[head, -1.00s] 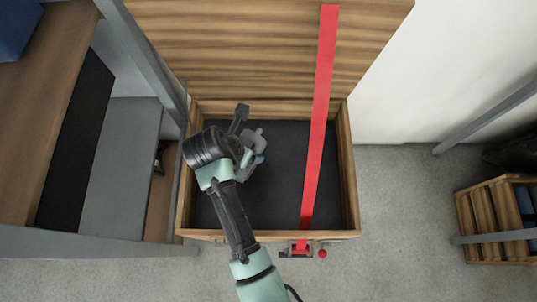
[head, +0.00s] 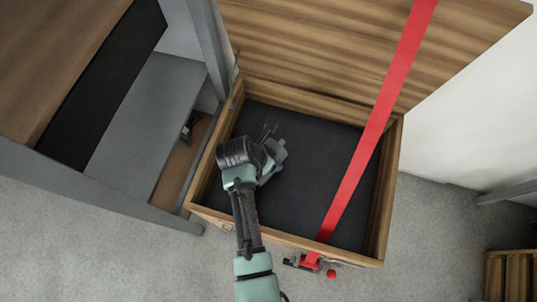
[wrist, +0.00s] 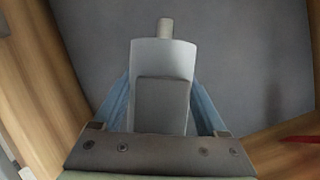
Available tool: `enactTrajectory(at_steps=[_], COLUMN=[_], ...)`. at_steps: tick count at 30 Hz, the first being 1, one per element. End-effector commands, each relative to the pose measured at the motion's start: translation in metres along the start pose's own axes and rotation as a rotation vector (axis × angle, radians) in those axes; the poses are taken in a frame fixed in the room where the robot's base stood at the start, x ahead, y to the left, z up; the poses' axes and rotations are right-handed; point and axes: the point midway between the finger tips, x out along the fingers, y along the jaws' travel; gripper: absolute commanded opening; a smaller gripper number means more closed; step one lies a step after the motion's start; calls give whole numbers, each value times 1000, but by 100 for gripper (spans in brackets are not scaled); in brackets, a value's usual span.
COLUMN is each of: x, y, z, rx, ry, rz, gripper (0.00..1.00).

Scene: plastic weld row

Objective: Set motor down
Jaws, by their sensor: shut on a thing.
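The motor (wrist: 164,56) is a pale grey rounded body with a short shaft, held between the two bluish fingers of my gripper (wrist: 161,92) in the wrist view. In the head view the motor (head: 279,150) shows as a small grey shape at the end of my gripper (head: 268,166), partly hidden by my wrist. Both are over the dark floor of an open wooden box (head: 384,200), in its left half. I cannot tell whether the motor touches the floor.
The box's lid (head: 300,50) stands open at the back. A red strap (head: 372,130) runs from the lid across the box to a latch (head: 311,261) at the front wall. A grey-framed shelf unit (head: 135,120) stands close on the left. The box's dark floor is otherwise bare.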

Motion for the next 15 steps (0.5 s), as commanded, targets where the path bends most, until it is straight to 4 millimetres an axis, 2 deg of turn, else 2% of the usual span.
enactTrajectory(at_steps=[8, 15], x=[29, 30], y=[2, 2], z=[-10, -10], rx=[1, 2], ry=[-6, -7], rz=[3, 5], gripper=[0, 0])
